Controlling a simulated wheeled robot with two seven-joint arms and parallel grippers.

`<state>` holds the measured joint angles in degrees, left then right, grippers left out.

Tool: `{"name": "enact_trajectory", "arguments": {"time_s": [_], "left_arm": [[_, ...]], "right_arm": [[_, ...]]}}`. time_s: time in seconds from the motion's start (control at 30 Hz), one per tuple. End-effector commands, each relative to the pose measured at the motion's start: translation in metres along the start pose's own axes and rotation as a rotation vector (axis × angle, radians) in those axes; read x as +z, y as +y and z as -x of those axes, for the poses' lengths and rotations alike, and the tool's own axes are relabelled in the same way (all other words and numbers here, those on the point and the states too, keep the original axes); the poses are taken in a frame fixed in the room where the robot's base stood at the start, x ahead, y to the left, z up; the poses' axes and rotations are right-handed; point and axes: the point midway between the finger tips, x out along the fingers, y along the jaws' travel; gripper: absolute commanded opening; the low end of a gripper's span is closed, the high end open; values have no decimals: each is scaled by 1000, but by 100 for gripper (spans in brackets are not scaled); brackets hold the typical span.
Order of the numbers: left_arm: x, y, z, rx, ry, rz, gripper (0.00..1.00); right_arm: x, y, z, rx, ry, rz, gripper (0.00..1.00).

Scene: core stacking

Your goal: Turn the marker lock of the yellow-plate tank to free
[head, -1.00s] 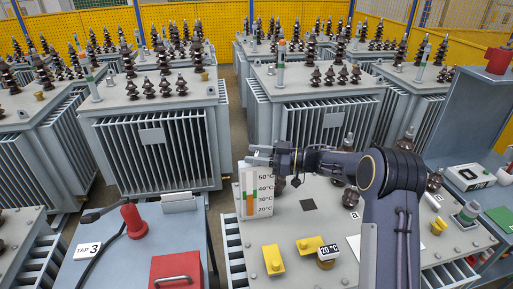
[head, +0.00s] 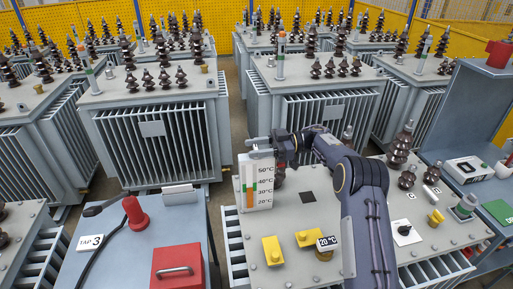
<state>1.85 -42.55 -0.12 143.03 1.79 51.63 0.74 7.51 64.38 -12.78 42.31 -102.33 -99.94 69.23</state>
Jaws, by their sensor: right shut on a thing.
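The tank with yellow plates (head: 272,250) fills the lower middle of the head view. A white temperature gauge (head: 265,190) stands upright at its left rear corner, marked 20 to 50 °C, with green and orange strips. My right gripper (head: 262,147) is at the top of this gauge, its wrist to the right. It is shut on a small part there, mostly hidden by the fingers; I cannot tell how that part is turned. A black knob on a white plate (head: 405,231) sits on the tank's right side. My left gripper is not in view.
Left is a bench with a red box (head: 177,268), a red handle (head: 135,215) and a "TAP 3" tag (head: 90,242). Tall insulators (head: 402,145) stand at the tank's right rear. More tanks stand behind.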

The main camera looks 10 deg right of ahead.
Motion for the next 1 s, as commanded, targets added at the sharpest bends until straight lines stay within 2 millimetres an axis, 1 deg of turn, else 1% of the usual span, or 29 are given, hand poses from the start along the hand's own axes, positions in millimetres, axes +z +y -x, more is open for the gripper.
{"name": "enact_trajectory", "arguments": {"time_s": [0.17,0.2,0.37,0.6,0.7,0.77,1.0], "left_arm": [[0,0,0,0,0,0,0],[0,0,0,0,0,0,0],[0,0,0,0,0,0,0],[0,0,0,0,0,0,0],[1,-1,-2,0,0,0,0],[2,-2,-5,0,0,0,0],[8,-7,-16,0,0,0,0]], "right_arm": [[1,-1,-1,-3,-1,-2,19],[1,-1,-1,-3,-1,-2,43],[1,0,-1,-2,0,-1,64],[0,0,0,-1,0,0,64],[1,0,4,1,0,1,64],[2,0,10,1,0,2,64],[4,0,52,2,-2,1,64]]}}
